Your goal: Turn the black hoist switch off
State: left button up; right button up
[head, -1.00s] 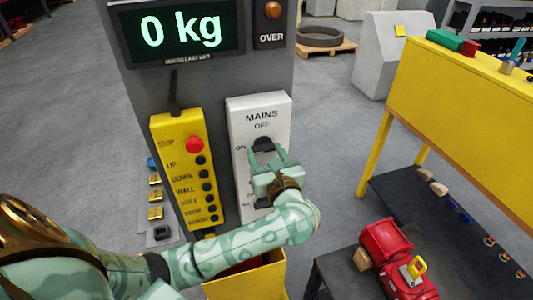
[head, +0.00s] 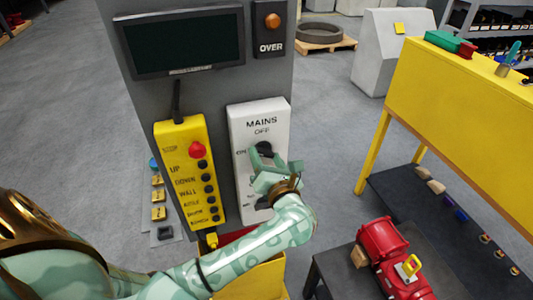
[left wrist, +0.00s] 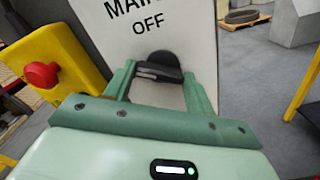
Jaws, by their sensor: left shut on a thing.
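A white panel (head: 243,125) lettered MAINS and OFF stands on the grey column, with ON printed at its left. A round black switch knob (head: 264,148) sits below OFF. My left gripper (head: 267,161) is at this knob, its fingers tilted in the head view. In the left wrist view the black knob (left wrist: 160,65) with its raised bar lies between the two fingers of the left gripper (left wrist: 158,82), which is shut on it. The gripper and wrist hide the panel's lower part, where another dark shape partly shows. My right gripper is out of view.
A yellow pendant (head: 186,170) with a red button hangs left of the panel. The display (head: 180,40) above is dark. A yellow box (head: 262,278) is below. A low table with a red machine (head: 385,250) and a yellow bench (head: 455,100) stand right.

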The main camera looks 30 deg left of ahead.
pick_arm(q)
jog(key=m+p, duration=0.2)
jog(key=m, duration=0.1)
jog(key=m+p, duration=0.2)
jog(key=shift+d+r+m, duration=0.1)
jog(key=shift+r+m, duration=0.1)
jog(key=shift+m, duration=0.2)
jog(key=m+p, duration=0.2)
jog(key=m, duration=0.1)
jog(key=shift+w+p, duration=0.1)
jog(key=shift+p, duration=0.2)
jog(key=shift+f+m+p, duration=0.1)
jog(key=shift+m+p, duration=0.45)
jog(key=shift+m, duration=0.55)
jog(key=o, duration=1)
jog(key=shift+w, duration=0.1)
